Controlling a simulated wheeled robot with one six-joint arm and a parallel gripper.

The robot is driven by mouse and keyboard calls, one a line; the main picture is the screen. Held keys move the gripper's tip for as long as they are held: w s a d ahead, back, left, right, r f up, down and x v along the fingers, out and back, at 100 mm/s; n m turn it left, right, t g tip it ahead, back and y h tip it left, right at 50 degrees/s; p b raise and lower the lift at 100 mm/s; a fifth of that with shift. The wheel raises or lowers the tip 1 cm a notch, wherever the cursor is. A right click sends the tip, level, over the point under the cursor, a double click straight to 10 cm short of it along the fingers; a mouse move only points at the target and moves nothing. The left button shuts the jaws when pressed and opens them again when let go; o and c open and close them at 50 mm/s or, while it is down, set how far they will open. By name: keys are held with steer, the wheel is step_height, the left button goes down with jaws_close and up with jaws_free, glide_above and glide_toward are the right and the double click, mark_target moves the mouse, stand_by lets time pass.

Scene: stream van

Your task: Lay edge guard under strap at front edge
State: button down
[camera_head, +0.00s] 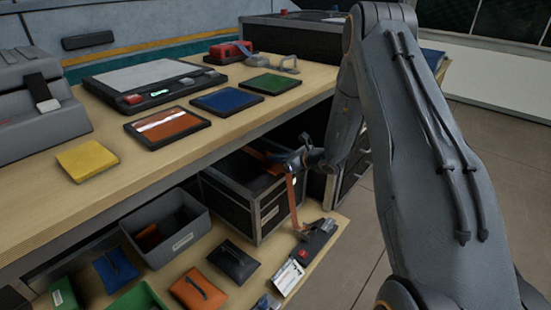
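A black case (238,212) with pale metal edges stands on the lower shelf, under the worktop. An orange strap (292,200) runs over its top and hangs at its right end, down towards the shelf. My gripper (294,162) is small in view at the case's upper right edge, beside or over the strap. Its fingers are dark against the case, so I cannot tell whether they are open or shut, or whether they hold anything. I cannot make out the edge guard for certain. The strap where it meets the case edge is partly hidden by my gripper.
The worktop (215,128) overhangs the case. The lower shelf holds a grey bin (190,235), several coloured pouches and a black device with a red part (318,238). A yellow pad (86,160) lies on the worktop. Open floor (340,215) is at the right.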

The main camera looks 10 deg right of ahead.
steer(key=shift+f, duration=0.5)
steer(key=c, duration=1.9)
jaws_free()
